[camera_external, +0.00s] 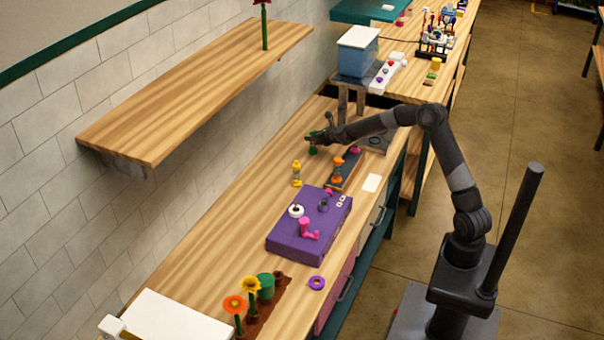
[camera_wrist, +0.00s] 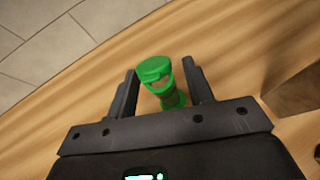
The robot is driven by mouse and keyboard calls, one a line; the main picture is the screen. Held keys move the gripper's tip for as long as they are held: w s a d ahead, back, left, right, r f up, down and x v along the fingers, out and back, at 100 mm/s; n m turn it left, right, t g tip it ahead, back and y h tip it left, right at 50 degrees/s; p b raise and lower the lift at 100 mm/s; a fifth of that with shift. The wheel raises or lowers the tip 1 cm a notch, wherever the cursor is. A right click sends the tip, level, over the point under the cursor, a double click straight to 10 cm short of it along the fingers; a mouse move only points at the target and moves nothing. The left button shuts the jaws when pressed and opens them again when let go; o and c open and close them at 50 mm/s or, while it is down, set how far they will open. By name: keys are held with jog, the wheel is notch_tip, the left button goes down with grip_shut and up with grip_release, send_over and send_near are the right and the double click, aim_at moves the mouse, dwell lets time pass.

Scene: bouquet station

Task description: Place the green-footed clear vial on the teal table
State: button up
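The green-footed clear vial (camera_wrist: 160,83) stands between the fingers of my gripper (camera_wrist: 165,88) in the wrist view. It has a green top and green lower part, with a see-through middle showing the wood behind. The fingers are apart, one on each side; a narrow gap shows at the left finger, and contact at the right one is unclear. In the external view the vial (camera_external: 313,150) is a small green shape on the wooden counter, partly hidden by my gripper (camera_external: 314,139). A teal surface (camera_external: 365,11), likely the teal table, is at the top of the external view.
A yellow-capped vial (camera_external: 297,174) and a rack with orange pieces (camera_external: 346,168) stand close by on the counter. A purple box (camera_external: 308,228) lies nearer the camera. A blue bin (camera_external: 357,55) stands farther back. A wooden shelf (camera_external: 200,90) overhangs at left.

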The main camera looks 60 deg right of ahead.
jog(key=shift+r, duration=0.1)
jog(key=shift+s+a+r, duration=0.1)
jog(key=shift+s+r, duration=0.15)
jog(key=shift+s, duration=0.15)
jog(key=v, duration=1.1)
jog(key=shift+a, duration=0.1)
